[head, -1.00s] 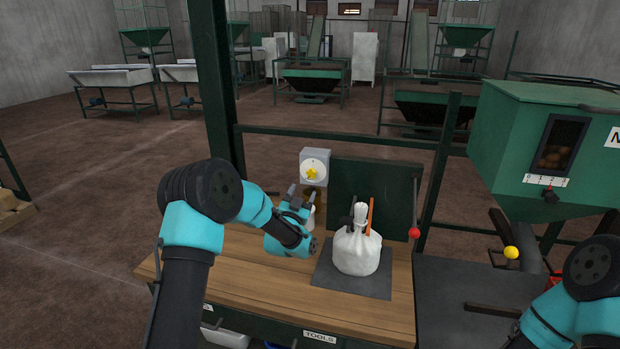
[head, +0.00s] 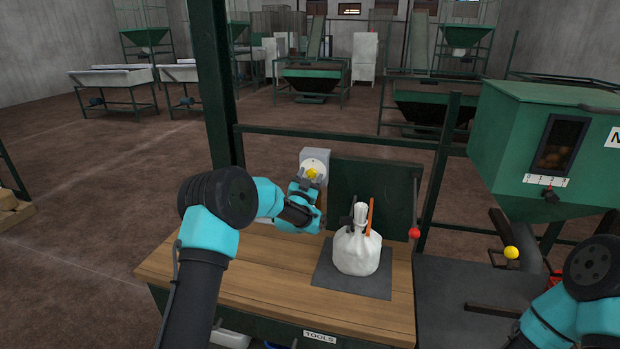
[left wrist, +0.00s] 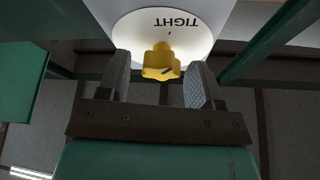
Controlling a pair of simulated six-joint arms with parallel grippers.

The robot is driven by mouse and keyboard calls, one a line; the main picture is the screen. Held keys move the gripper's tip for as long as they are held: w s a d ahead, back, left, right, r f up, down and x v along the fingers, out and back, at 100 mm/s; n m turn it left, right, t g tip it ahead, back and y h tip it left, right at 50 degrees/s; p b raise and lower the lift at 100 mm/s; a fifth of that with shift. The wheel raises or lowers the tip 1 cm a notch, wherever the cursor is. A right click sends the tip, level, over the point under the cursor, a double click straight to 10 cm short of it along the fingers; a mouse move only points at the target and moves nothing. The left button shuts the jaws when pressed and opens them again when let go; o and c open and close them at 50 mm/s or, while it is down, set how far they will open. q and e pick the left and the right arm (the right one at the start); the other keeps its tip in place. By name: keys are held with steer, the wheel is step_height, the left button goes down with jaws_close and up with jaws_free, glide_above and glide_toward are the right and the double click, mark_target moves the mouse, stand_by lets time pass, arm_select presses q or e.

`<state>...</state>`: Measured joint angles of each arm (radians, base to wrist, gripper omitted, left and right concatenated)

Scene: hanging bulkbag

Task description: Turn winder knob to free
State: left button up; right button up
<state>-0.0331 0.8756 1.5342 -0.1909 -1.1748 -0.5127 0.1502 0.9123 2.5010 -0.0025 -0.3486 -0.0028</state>
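The yellow winder knob (head: 312,173) sits on a white round dial on a grey box (head: 316,155) fixed behind the bench. In the left wrist view the yellow knob (left wrist: 161,64) is lobed with a dark mark on it, and the dial plate (left wrist: 195,35) reads "TIGHT", upside down. My left gripper (head: 307,181) is just in front of the knob. In the left wrist view its two fingers (left wrist: 161,84) are open, one on each side of the knob, with gaps between. My right gripper is out of view; only part of my right arm shows at the lower right.
A tied white bag (head: 357,249) stands on a dark mat (head: 340,284) on the wooden bench (head: 250,285). An orange stick (head: 370,214) and a lever with a red ball (head: 414,233) are nearby. A green hopper (head: 520,125) stands at right.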

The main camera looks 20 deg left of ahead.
arm_select(q)
steer(key=c, duration=0.8)
